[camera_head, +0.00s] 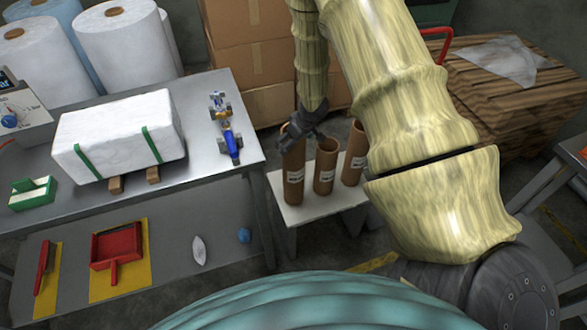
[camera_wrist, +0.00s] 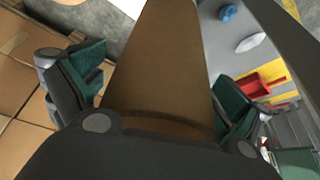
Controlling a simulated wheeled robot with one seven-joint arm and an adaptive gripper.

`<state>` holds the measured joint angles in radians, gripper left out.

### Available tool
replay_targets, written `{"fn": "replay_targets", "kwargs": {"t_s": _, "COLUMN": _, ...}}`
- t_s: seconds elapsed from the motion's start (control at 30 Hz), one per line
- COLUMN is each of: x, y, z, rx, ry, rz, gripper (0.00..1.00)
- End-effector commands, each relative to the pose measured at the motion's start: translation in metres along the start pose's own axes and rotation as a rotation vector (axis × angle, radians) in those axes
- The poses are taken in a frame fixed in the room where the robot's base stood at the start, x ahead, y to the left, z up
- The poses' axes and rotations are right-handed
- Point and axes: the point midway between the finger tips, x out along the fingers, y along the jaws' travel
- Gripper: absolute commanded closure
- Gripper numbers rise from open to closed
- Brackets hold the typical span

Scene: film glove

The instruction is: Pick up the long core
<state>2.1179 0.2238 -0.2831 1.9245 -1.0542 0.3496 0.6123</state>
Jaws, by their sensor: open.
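The long core is a tall brown cardboard tube (camera_head: 293,172) with a white label, standing upright at the left of a small white stand (camera_head: 301,212). My gripper (camera_head: 304,134) is at the top of this core and hides part of its upper end. In the wrist view a brown tube (camera_wrist: 163,50) fills the middle, between the two green-padded fingers of my gripper (camera_wrist: 160,88). The fingers are spread, with one pad on each side of the tube. Whether either pad touches it I cannot tell.
Two shorter cores, a middle one (camera_head: 325,168) and a right one (camera_head: 354,154), stand close beside it. A metal table (camera_head: 215,170) with a wrapped white block (camera_head: 118,135) is to the left. Cardboard boxes (camera_head: 250,55) are stacked behind, and a wooden pallet stack (camera_head: 510,95) is at the right.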

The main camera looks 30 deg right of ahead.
Motion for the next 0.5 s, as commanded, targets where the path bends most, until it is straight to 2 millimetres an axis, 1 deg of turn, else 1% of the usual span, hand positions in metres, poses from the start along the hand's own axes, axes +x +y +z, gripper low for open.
{"fn": "replay_targets", "kwargs": {"t_s": 0.17, "x": -0.0001, "y": -0.0001, "z": 0.0001, "rx": 0.0, "ry": 0.0, "rz": 0.0, "gripper": 0.0}}
{"fn": "replay_targets", "kwargs": {"t_s": 0.2, "x": -0.0001, "y": -0.0001, "z": 0.0001, "rx": 0.0, "ry": 0.0, "rz": 0.0, "gripper": 0.07}}
{"fn": "replay_targets", "kwargs": {"t_s": 0.47, "x": 0.0, "y": -0.0001, "z": 0.0004, "rx": 0.0, "ry": -0.001, "rz": 0.0, "gripper": 0.55}}
{"fn": "replay_targets", "kwargs": {"t_s": 0.5, "x": 0.0001, "y": -0.0001, "z": 0.0005, "rx": 0.0, "ry": -0.001, "rz": 0.0, "gripper": 0.62}}
